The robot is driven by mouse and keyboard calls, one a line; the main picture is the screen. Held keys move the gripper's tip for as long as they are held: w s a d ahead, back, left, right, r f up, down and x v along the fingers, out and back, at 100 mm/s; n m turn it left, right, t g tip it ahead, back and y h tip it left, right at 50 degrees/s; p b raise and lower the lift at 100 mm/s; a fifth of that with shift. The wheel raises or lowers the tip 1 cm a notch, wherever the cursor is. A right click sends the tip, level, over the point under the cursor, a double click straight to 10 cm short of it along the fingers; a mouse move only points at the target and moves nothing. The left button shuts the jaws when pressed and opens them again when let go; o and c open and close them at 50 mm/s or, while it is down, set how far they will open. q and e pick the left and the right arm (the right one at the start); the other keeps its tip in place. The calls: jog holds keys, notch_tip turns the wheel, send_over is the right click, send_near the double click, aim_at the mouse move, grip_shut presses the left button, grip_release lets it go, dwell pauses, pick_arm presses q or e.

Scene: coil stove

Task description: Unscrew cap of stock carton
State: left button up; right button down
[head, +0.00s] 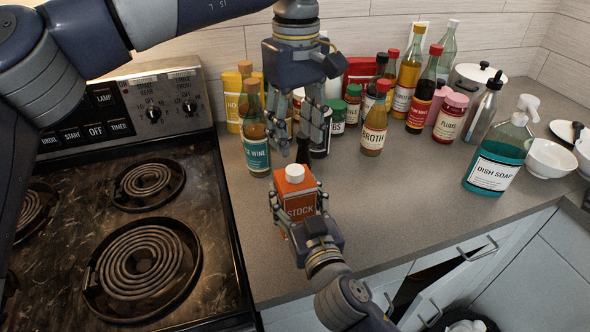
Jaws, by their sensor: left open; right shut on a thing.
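The orange stock carton (300,205) stands upright on the grey counter, close to the stove's right side. Its white cap (295,173) is on top. My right gripper (298,215) is shut on the carton from the front, with fingers on both sides of it. My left gripper (303,150) hangs above and slightly behind the cap, pointing down. It is open and empty, and its fingertips appear apart from the cap. The carton's lower front is partly hidden by my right gripper.
A wine bottle (256,150) stands just behind the carton to the left, and a broth bottle (374,130) behind to the right. Several bottles and jars crowd the back. Dish soap (496,160) and bowls stand at right. The stove (150,250) lies left. The counter (410,205) right of the carton is clear.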

aim_at(295, 169)
pick_arm(q)
jog(key=m, duration=0.2)
jog(key=shift+m, duration=0.4)
jog(key=shift+f, duration=0.2)
notch_tip(295, 169, down, 8)
jog(key=shift+a+r, duration=0.1)
jog(key=shift+r, duration=0.1)
